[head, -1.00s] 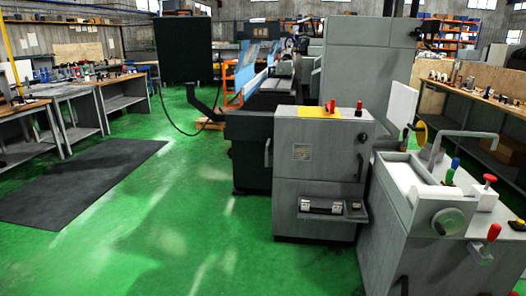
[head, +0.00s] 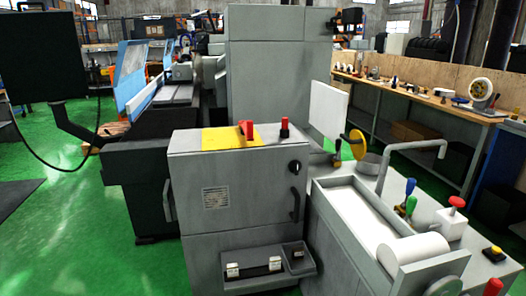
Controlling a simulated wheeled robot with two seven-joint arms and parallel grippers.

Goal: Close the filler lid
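A yellow round disc (head: 355,143), which looks like the filler lid, stands upright on the grey tank unit at the right. Beside it is a short grey round neck (head: 367,164), which the disc does not cover. A white square panel (head: 328,109) stands upright just left of the disc. I cannot tell from this view how the disc is hinged. Neither of my grippers is in view.
A grey cabinet (head: 225,190) with a yellow top patch and red knobs stands in front. A bent grey pipe (head: 412,147), a white roll (head: 412,250) and several coloured handles are on the tank unit. Green floor (head: 95,235) is free at the left.

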